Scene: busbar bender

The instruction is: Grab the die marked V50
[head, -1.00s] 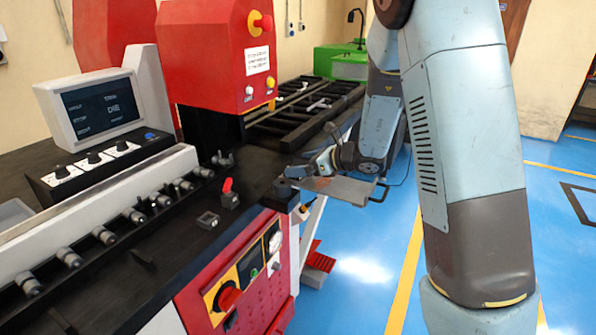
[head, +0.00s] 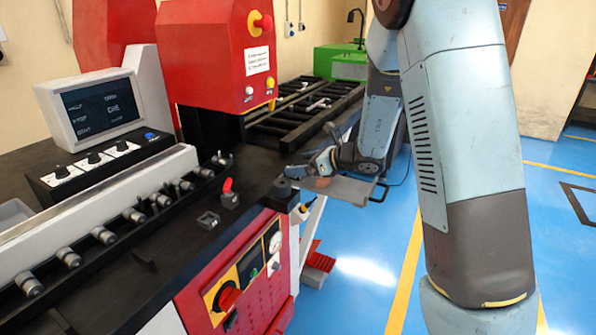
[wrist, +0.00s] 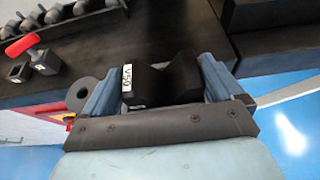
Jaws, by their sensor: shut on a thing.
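The die marked V50 (wrist: 165,86) is a black block with a V-shaped notch and a white label, seen in the wrist view. My gripper (wrist: 158,80) is shut on it, with one blue-grey finger against each end. The label faces the camera near the left finger. In the head view my gripper (head: 300,172) is at the right end of the black bench top, small and partly hidden, and the die cannot be made out clearly there.
A red-handled block (head: 229,198) and a small grey block (head: 208,220) stand on the black bench. A row of grey knobbed pieces (head: 134,215) lines the white rail. A red press head (head: 215,55) rises behind. A grey tray (head: 350,189) hangs beside the arm.

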